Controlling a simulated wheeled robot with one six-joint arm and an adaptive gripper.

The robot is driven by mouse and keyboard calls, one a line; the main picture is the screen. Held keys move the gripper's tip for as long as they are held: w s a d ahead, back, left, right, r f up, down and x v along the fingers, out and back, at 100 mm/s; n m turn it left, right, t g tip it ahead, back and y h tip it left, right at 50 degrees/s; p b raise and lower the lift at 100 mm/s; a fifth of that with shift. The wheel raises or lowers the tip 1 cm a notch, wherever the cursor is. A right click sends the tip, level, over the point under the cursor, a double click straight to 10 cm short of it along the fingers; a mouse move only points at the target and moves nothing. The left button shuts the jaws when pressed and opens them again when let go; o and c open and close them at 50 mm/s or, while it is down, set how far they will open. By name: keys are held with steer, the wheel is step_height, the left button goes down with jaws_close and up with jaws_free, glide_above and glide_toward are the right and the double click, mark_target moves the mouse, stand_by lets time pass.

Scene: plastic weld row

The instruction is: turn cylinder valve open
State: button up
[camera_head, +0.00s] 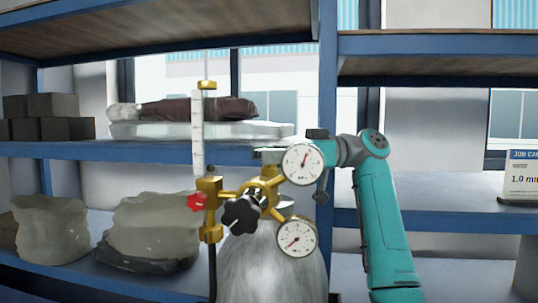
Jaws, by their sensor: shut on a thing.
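A grey gas cylinder (270,265) stands upright at the bottom centre with a brass regulator (258,190) at its top. The regulator carries an upper gauge (302,163), a lower gauge (297,237) and a black knob (241,214). A red knob (197,202) sits on the brass flowmeter block at the left. My teal arm comes up from the lower right and bends left behind the upper gauge. My gripper (272,157) is at the cylinder top, mostly hidden by the gauge and regulator. It is shut on the cylinder valve, whose handle is hardly visible.
Blue-framed shelves (80,150) stand behind the cylinder, with a blue upright (328,90) near my wrist. Translucent bags (152,228), dark boxes (48,117) and a wrapped bundle (195,110) lie on them. A job card (522,175) stands at the right.

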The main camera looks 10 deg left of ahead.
steer(key=o, duration=1.2)
steer(key=shift+c, duration=0.2)
steer(key=v, duration=1.2)
